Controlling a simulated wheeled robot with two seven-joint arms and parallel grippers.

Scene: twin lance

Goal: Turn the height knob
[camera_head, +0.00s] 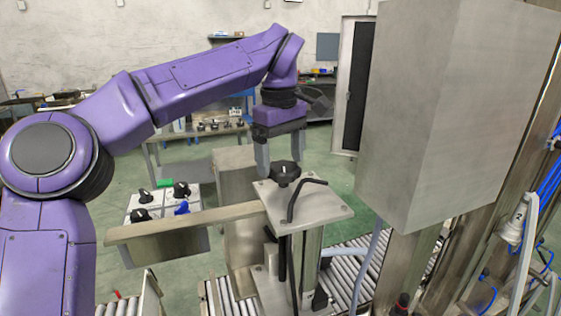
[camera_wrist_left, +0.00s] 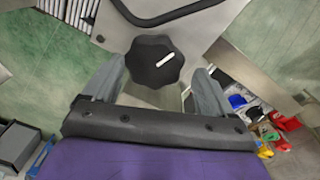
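The height knob (camera_head: 285,172) is a black lobed knob on top of a metal plate (camera_head: 318,204). It also shows in the left wrist view (camera_wrist_left: 155,61), with a white line mark across its top. My left gripper (camera_head: 282,172) points down over the plate. Its two grey fingers are spread apart, one on each side of the knob, and in the left wrist view (camera_wrist_left: 160,82) gaps show between the fingers and the knob. I cannot tell how far the fingertips reach down beside it. My right gripper is not in view.
A bent black rod (camera_head: 303,188) rises beside the knob on the plate. A large metal box (camera_head: 440,110) stands close at the right. A panel with several black knobs and a blue one (camera_head: 182,208) is at the left, behind a metal rail (camera_head: 180,222). Roller conveyors (camera_head: 345,262) lie below.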

